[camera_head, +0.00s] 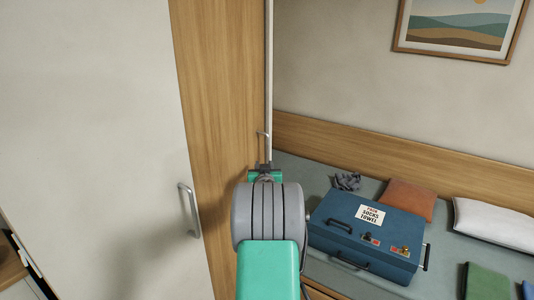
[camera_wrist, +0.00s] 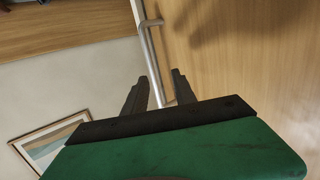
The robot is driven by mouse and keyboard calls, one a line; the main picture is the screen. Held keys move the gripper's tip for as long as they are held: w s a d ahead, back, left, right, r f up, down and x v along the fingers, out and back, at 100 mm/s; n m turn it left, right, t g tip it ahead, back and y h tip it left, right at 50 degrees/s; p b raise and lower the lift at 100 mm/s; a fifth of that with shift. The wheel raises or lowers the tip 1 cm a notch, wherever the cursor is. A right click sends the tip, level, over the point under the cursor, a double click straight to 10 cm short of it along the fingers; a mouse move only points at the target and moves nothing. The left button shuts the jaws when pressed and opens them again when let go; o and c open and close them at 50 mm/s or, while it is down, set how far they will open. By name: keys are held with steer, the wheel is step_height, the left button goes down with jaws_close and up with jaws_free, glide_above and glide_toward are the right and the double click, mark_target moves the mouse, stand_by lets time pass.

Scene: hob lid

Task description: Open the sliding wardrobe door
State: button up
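A wood-grained wardrobe panel (camera_head: 222,110) stands upright in the head view, with a pale metal strip along its right edge. A slim metal bar handle (camera_head: 264,134) is near that edge; its lower part is hidden behind my gripper (camera_head: 264,167). In the wrist view the panel (camera_wrist: 245,55) fills the right side, and the handle (camera_wrist: 152,52) runs down toward the gap between my fingers. My gripper (camera_wrist: 160,76) is open, its two dark fingers apart. The bar lines up between them; I cannot tell whether it is within their reach or touching.
A white door panel (camera_head: 95,120) with its own bar handle (camera_head: 189,210) stands at the left. At the right, a bed or bench (camera_head: 300,170) holds a blue case (camera_head: 340,240), an orange cushion (camera_head: 408,198) and a white pillow (camera_head: 490,220). A framed picture (camera_head: 460,28) hangs above.

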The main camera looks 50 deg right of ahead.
mark_target(268, 150)
steer(key=shift+t+h, duration=0.4)
steer(key=shift+h, duration=0.3)
steer(key=w+d, duration=0.1)
steer(key=d, duration=0.1)
steer(key=w+d+r+p, duration=0.1)
steer(key=w+d, duration=0.1)
steer(key=d, duration=0.1)
steer(key=w+d+r+p, duration=0.1)
steer(key=d, duration=0.2)
steer(key=shift+w+d+r, duration=0.1)
steer(key=shift+w+r, duration=0.1)
steer(key=shift+w, duration=0.05)
steer(key=shift+c, duration=0.5)
jaws_close()
